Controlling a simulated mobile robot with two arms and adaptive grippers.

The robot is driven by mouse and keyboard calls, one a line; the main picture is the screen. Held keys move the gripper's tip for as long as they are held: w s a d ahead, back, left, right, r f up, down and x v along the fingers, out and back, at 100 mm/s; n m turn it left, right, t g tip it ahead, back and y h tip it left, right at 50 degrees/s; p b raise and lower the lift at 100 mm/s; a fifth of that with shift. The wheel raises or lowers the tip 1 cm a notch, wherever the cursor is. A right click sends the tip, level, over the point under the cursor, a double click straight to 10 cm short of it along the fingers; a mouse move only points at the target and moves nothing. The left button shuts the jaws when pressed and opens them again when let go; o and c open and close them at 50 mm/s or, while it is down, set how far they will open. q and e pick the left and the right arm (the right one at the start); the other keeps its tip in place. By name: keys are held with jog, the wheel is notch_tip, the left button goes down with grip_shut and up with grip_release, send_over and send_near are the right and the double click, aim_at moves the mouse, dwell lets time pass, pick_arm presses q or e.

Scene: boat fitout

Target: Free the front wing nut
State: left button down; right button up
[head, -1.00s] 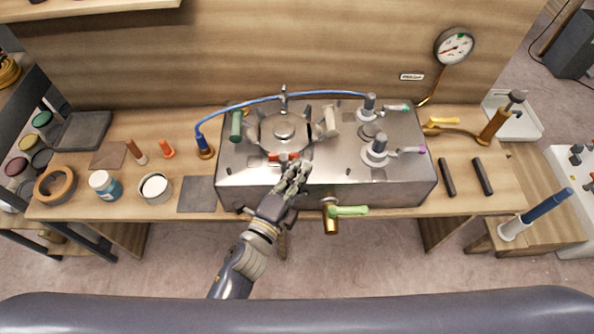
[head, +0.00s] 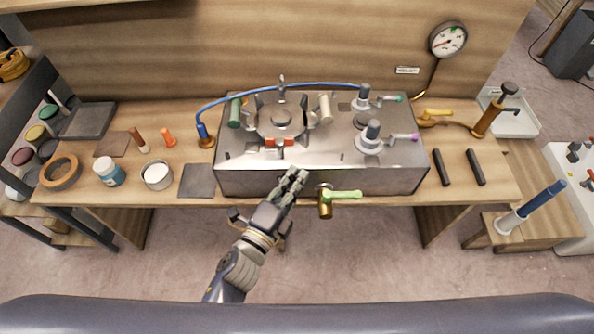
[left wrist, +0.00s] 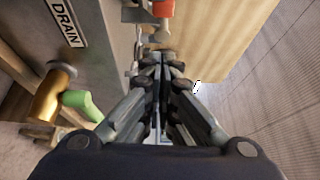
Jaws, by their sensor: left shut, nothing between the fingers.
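The front wing nut, with a red piece (head: 280,141), sits at the near edge of the round hatch lid (head: 282,118) on the metal tank. In the left wrist view the red piece (left wrist: 163,8) shows at the top, beyond my fingers, beside a metal part. My left gripper (head: 298,174) is in front of the tank's front face, nearer me than the nut and apart from it. Its fingers are shut and empty; they also show in the left wrist view (left wrist: 161,60). I cannot tell whether the nut is loose. My right gripper is out of view.
A brass drain valve with a green handle (head: 343,194) sticks out of the tank front, just right of my gripper. A green wing nut (head: 235,113) and a cream one (head: 325,109) flank the lid. A blue hose (head: 240,100) arches behind it.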

pick_arm(q)
jog(key=s+b, duration=0.2)
jog(key=s, duration=0.5)
jog(key=shift+f, duration=0.15)
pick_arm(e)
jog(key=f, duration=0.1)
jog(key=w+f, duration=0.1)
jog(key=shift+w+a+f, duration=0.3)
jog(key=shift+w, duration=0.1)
